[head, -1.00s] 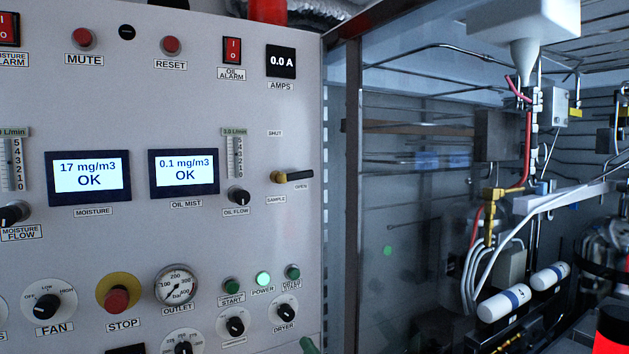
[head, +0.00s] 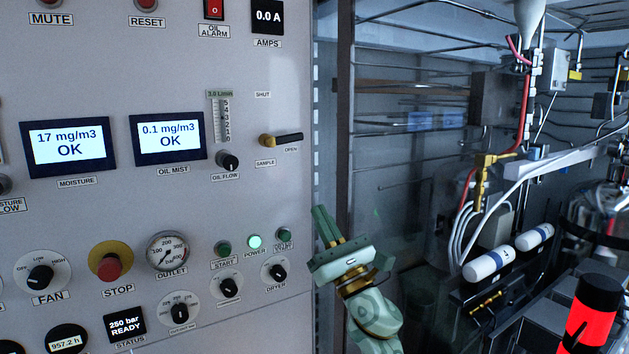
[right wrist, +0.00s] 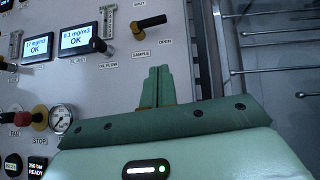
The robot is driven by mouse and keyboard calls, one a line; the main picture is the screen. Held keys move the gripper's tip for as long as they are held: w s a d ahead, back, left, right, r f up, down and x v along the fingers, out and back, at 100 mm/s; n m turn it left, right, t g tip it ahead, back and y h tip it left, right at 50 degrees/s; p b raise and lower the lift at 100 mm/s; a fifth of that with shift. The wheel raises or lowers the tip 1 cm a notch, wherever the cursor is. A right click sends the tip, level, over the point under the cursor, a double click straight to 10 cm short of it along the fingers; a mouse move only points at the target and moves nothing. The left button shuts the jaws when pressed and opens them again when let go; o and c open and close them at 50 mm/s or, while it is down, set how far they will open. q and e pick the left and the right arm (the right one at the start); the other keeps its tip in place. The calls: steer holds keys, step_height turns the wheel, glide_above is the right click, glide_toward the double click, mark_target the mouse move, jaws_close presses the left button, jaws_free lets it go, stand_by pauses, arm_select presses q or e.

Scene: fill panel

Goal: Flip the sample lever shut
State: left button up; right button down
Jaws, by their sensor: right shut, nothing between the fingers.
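The sample lever (head: 287,138) is a black handle on a brass pivot at the right side of the grey panel. It points right, toward the OPEN label, with the SHUT label above it and the SAMPLE label below. The lever also shows in the right wrist view (right wrist: 151,22), above the fingertips. My right gripper (head: 322,212) is green, with its fingers shut together and empty. It is below and a little to the right of the lever, apart from it. In the right wrist view the fingers (right wrist: 158,72) point up toward the lever. My left gripper is not in view.
The grey panel (head: 110,220) carries knobs, a red stop button (head: 109,266), gauges and lit displays. The oil flow knob (head: 227,160) is left of the lever. Right of the panel edge is an open bay with thin pipes, wires and white cylinders (head: 488,264).

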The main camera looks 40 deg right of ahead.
mark_target(285, 139)
arm_select(q)
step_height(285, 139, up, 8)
steer(key=p, duration=0.7)
steer(key=shift+p, duration=0.4)
arm_select(e)
steer(key=w+r, duration=0.2)
steer(key=r, duration=0.1)
steer(key=w+r, duration=0.2)
steer(key=r, duration=0.2)
steer(key=w+r, duration=0.2)
steer(key=r, duration=0.1)
steer(key=shift+w+a+r, duration=0.25)
steer(key=shift+r, duration=0.15)
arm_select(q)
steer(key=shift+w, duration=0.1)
arm_select(e)
steer(key=shift+f, duration=0.1)
